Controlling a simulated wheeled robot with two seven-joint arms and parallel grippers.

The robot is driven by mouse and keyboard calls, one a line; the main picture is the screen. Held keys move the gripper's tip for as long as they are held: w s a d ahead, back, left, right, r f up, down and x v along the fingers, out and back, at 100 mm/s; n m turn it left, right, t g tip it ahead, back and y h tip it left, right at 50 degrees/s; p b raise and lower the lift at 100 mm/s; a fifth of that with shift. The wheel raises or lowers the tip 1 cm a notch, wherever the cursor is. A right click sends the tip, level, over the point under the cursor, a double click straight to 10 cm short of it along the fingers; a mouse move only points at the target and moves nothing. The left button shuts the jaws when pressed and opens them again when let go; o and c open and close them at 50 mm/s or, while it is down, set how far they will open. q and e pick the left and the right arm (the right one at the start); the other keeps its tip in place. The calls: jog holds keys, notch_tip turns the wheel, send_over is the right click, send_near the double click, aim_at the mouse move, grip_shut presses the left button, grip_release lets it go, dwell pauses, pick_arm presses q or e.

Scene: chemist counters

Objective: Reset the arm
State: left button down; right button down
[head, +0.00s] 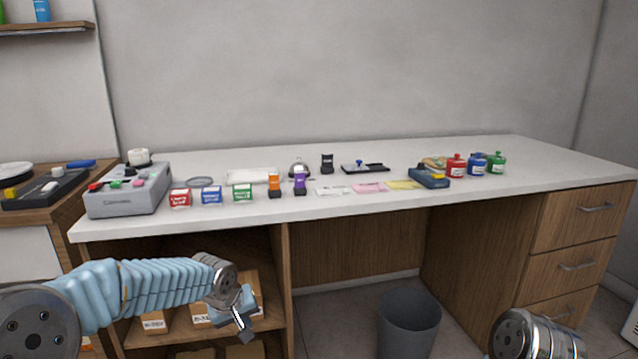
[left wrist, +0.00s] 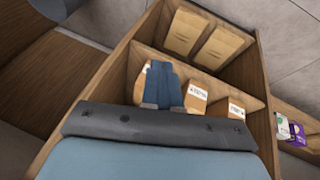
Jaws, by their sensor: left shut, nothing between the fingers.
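My left arm (head: 150,288), in a light blue sleeve, comes in from the left in the head view and is bent in front of the counter. My left gripper (head: 241,318) is below the counter top, in front of the open shelf. It is shut and empty, pointing downward. In the left wrist view the blue fingers (left wrist: 161,88) are together, over the shelf with boxes. A metallic part of my right arm (head: 530,335) shows at the lower right of the head view; its gripper is out of the picture.
The white counter (head: 400,207) carries a grey machine (head: 128,190), small boxes, a bell (head: 299,169), notes and coloured bottles (head: 456,166). Below are a shelf (head: 180,332) with cardboard boxes, a grey bin (head: 408,320) and drawers (head: 580,237). Much of the counter's back and right is clear.

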pick_arm(q)
jog(key=s+d+f+m+g+h, duration=0.1)
jog(key=s+d+f, duration=0.15)
jog(key=f, duration=0.45)
jog(key=s+d+f+m+g+h, duration=0.1)
jog(key=s+f, duration=0.3)
jog(key=f, duration=0.4)
jog(key=s+d+f+g, duration=0.1)
jog(key=s+f, duration=0.7)
jog(key=s, duration=0.3)
jog(key=s+d+f+g+h, duration=0.1)
jog(key=s+f, duration=0.6)
jog(key=s, duration=0.4)
jog(key=shift+s+d+f+m, duration=0.35)
jog(key=shift+d+m, duration=0.05)
